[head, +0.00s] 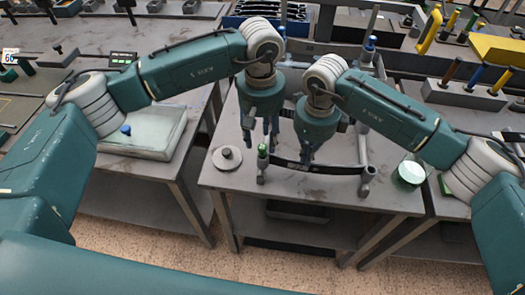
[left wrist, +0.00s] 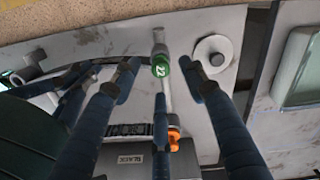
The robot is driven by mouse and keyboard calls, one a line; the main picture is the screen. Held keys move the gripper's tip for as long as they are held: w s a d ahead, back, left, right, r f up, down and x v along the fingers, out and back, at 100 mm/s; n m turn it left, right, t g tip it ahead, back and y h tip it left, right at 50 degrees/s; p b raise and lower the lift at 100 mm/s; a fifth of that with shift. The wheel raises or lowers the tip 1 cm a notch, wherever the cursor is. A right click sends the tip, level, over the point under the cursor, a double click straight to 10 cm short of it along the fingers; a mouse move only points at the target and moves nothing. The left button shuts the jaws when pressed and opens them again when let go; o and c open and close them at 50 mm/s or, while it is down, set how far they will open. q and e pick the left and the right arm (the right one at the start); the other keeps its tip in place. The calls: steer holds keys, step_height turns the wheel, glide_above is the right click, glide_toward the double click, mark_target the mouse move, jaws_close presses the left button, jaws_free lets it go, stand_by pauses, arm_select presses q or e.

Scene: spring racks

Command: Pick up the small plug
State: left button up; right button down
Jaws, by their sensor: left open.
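A small green-topped piece (head: 262,150) stands upright near the front of the middle table; I take it for the small plug. In the left wrist view its round green top (left wrist: 160,70) carries a white "22". My left gripper (head: 261,137) is open, pointing down just above it. In the left wrist view its fingers (left wrist: 161,86) are spread around the green top, with no clear contact. My right gripper (head: 307,160) points down close by on the right, over a dark curved bar (head: 335,169); its jaw opening is unclear.
A grey disc with a dark knob (head: 227,157) lies left of the green-topped piece. A metal post (head: 366,180) stands at the bar's right end, near a pale green round thing (head: 409,174). A shallow tray (head: 150,152) sits on the left table.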

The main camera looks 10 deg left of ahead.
mark_target(262, 147)
arm_select(q)
step_height(262, 147, down, 5)
steer(key=shift+f, duration=0.15)
steer(key=c, duration=1)
